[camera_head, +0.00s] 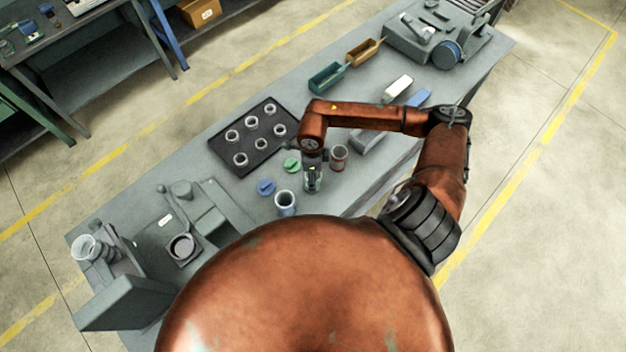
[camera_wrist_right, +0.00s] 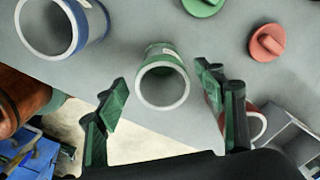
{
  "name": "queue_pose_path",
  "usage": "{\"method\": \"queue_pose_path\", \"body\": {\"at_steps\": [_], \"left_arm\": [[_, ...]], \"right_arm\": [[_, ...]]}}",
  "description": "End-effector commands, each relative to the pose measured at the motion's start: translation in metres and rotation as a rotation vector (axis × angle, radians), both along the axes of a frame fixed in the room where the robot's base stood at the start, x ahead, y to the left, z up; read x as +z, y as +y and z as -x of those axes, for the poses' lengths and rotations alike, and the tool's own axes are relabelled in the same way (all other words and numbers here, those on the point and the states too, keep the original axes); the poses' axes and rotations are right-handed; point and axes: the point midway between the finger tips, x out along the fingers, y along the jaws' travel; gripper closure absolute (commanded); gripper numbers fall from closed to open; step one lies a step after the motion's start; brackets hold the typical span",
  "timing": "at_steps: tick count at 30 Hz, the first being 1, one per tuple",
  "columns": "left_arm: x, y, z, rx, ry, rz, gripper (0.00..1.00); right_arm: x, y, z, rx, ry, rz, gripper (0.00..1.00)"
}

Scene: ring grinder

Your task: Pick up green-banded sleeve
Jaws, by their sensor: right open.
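The green-banded sleeve (camera_wrist_right: 165,52) stands on the bench in the right wrist view, its open round end facing the camera. My right gripper (camera_wrist_right: 163,80) is open, with one dark green finger to each side of the sleeve in the picture. Gaps show between the fingers and the sleeve; whether the fingertips are level with it I cannot tell. In the head view my right gripper (camera_head: 312,184) points down at the bench and mostly hides the sleeve. My left gripper is not in view.
A blue-banded sleeve (camera_head: 285,203) and a red-banded sleeve (camera_head: 338,157) stand close by, the red one partly behind a finger in the wrist view. Green (camera_head: 291,165), blue (camera_head: 266,187) and red (camera_wrist_right: 266,43) knobbed discs lie near. A dark tray (camera_head: 235,169) holds several rings.

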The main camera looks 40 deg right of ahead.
Motion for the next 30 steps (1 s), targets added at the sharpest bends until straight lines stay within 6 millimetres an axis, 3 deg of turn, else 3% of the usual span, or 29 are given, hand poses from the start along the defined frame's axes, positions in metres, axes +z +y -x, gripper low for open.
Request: {"method": "queue_pose_path", "body": {"at_steps": [9, 17, 30], "left_arm": [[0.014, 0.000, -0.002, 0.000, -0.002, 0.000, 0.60], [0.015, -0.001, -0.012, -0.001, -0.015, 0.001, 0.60], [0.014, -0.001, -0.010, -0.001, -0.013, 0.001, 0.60]], "right_arm": [[-0.040, -0.004, 0.002, -0.004, 0.002, -0.001, 0.37], [-0.043, -0.005, 0.002, -0.004, 0.001, 0.001, 0.37], [-0.042, -0.005, 0.002, -0.004, 0.001, 0.001, 0.67]]}}
